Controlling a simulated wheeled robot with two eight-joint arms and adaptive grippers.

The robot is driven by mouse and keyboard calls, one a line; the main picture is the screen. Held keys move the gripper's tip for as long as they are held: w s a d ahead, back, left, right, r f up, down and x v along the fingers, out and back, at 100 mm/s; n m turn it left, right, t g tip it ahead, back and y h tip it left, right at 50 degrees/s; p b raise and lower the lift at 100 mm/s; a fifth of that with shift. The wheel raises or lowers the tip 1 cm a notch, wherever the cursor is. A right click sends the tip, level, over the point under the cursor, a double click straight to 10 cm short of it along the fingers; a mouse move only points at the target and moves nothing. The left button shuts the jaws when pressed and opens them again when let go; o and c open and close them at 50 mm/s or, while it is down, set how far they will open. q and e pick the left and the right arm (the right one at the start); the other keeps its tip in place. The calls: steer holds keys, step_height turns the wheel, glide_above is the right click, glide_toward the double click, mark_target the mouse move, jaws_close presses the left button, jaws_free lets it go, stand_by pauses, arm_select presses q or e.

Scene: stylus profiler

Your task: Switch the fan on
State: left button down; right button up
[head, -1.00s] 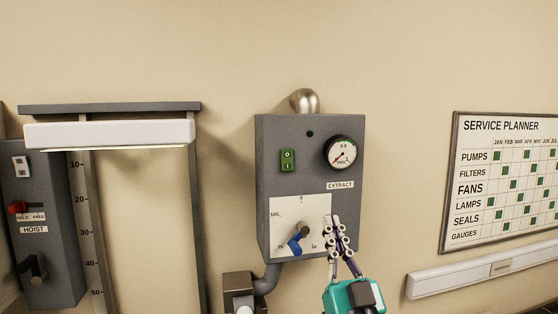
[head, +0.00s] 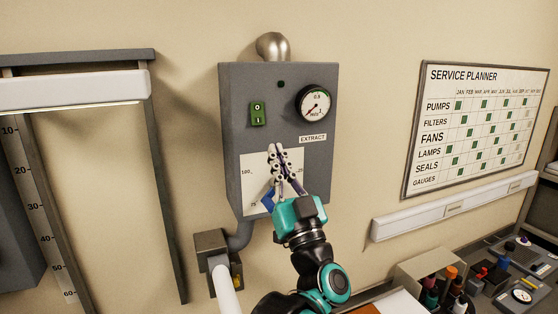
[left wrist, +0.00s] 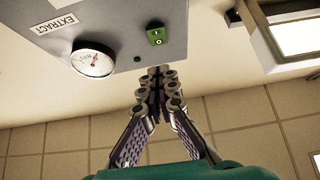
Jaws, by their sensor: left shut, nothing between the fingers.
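The grey extract fan box (head: 232,95) hangs on the wall. Its green rocker switch (head: 257,113) is at its upper left, with a round mark at the top; which side is pressed I cannot tell. The switch also shows in the left wrist view (left wrist: 157,36), just beyond the fingertips. My left gripper (head: 277,149) is shut and empty, in front of the box, below and right of the switch and left of the EXTRACT label (head: 313,138). In the left wrist view its fingers (left wrist: 158,72) are together, apart from the switch. My right gripper is out of view.
A round gauge (head: 314,104) and a small dark lamp (head: 281,84) sit on the box. The blue dial knob (head: 267,200) is partly hidden behind my gripper. A lamp bar (head: 75,90) stands left; a bench with bottles (head: 440,285) lies lower right.

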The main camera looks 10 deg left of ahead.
mark_target(259, 124)
arm_select(q)
steer(key=w+a+r, duration=0.1)
steer(key=w, duration=0.1)
steer(key=w+a+r+p, duration=0.1)
steer(key=w+a, duration=0.1)
steer(key=w+a+r+p, duration=0.1)
steer(key=w, duration=0.1)
steer(key=shift+w+a+r, duration=0.15)
steer(key=shift+w+a, duration=0.1)
steer(key=shift+w, duration=0.05)
steer(key=shift+w+a, duration=0.1)
steer(key=shift+w, duration=0.2)
steer(key=shift+a, duration=0.1)
steer(key=shift+w+a+f, duration=0.15)
steer(key=shift+w+f, duration=0.1)
steer(key=shift+f, duration=0.05)
steer(key=shift+w+a, duration=0.1)
steer(key=shift+w, duration=0.15)
